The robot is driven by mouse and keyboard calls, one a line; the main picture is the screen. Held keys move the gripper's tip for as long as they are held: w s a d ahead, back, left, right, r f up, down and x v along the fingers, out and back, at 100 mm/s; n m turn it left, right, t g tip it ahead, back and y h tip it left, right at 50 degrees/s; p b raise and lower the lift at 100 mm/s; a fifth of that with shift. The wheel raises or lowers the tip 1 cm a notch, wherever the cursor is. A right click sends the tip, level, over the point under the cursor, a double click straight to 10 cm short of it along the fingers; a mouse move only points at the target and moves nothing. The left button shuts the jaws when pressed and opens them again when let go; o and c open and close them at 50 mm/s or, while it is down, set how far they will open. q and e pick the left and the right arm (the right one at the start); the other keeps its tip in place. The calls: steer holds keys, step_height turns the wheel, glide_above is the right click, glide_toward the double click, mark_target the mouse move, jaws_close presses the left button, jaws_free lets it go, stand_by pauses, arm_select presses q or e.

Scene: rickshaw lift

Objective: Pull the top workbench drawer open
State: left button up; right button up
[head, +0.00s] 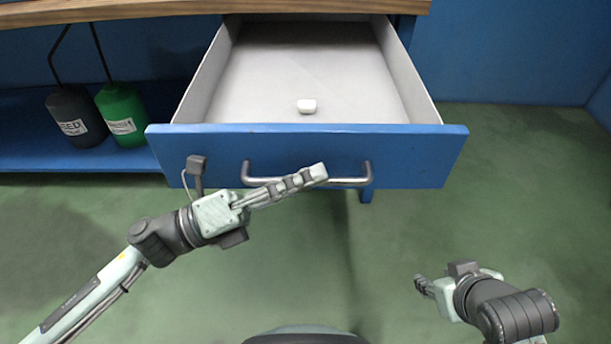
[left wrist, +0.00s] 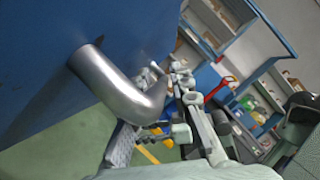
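The top workbench drawer (head: 410,150) has a blue front and is pulled far out. Its silver handle (head: 365,177) is a bent metal bar. My left gripper (head: 322,172) lies along the handle from the left, its fingers overlapping the bar in the head view. In the left wrist view the handle's bend (left wrist: 120,88) is close to the fingers (left wrist: 165,125) and partly hides them. I cannot tell whether they clamp the bar. My right gripper (head: 420,286) is low at the right, away from the drawer, its finger gap unclear.
A small white object (head: 307,106) lies inside the drawer. The wooden worktop (head: 130,10) is above it. Dark (head: 75,118) and green (head: 121,115) containers stand on a blue shelf (head: 40,155) at left. Green floor is clear in front and at right.

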arm_select(q)
steer(key=v, duration=1.2)
stand_by(0.3)
